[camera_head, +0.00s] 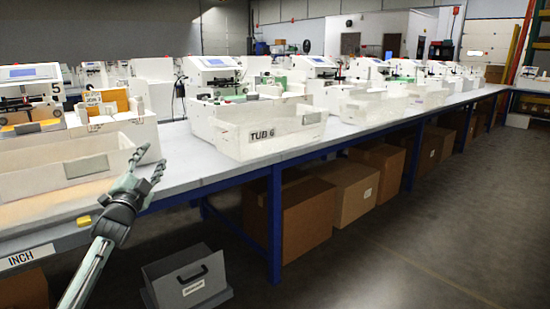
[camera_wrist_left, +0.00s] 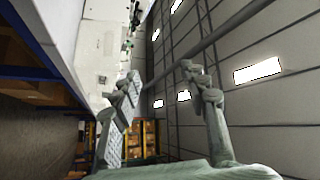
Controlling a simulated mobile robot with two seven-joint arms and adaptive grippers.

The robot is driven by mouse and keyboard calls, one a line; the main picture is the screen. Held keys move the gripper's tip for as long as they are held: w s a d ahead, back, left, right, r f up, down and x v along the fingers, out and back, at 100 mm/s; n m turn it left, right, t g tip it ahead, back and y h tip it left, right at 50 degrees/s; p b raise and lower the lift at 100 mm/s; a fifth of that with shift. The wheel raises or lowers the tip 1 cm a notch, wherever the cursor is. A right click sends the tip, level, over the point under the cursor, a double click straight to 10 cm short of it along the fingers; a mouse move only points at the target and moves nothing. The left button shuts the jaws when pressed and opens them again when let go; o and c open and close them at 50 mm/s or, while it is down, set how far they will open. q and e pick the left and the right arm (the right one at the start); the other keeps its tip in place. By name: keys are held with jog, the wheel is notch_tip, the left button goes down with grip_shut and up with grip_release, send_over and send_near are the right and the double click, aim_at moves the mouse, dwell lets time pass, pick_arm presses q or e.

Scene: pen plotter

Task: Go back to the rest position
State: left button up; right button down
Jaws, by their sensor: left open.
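My left gripper (camera_head: 147,166) is open and empty in the head view. It is raised in front of the near table's edge, beside a white tub at the left. In the left wrist view both fingers of my left gripper (camera_wrist_left: 163,85) are spread apart, with nothing between them. My right gripper is in neither view.
A long white table (camera_head: 185,160) on blue legs carries several white plotters (camera_head: 215,75) and tubs, including one marked TUB 6 (camera_head: 235,138). Cardboard boxes (camera_head: 305,215) stand underneath. A grey case (camera_head: 188,282) sits on the floor. The floor (camera_head: 400,240) at right is clear.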

pick_arm(q)
jog(key=s+a+f+n+g+y, duration=0.1)
jog(key=a+f+n+g+y, duration=0.1)
jog(key=a+f+n+g, duration=0.5)
jog(key=s+f+n+g+y, duration=0.2)
jog(key=f+n+g, duration=0.15)
jog(key=f, duration=0.75)
jog(key=s+d+f+g, duration=0.1)
jog(key=s+f, duration=0.3)
jog(key=f, duration=0.3)
jog(key=s+d+f+g, duration=0.1)
jog(key=s+f, duration=0.3)
jog(key=f, duration=0.3)
jog(key=s+d+f+g+h, duration=0.1)
jog(key=s+d+f+g, duration=0.3)
jog(key=s+f, duration=1.2)
jog(key=s+d+f+g, duration=0.1)
jog(key=s+f, duration=0.3)
jog(key=s, duration=0.4)
jog(key=s+d+f, duration=0.3)
jog(key=s, duration=0.5)
jog(key=s+d+f+g+h, duration=0.1)
jog(key=s+f, duration=0.3)
jog(key=s, duration=0.5)
jog(key=shift+d+f+g, duration=0.3)
jog(key=shift+d+g, duration=0.05)
jog(key=shift+d, duration=0.4)
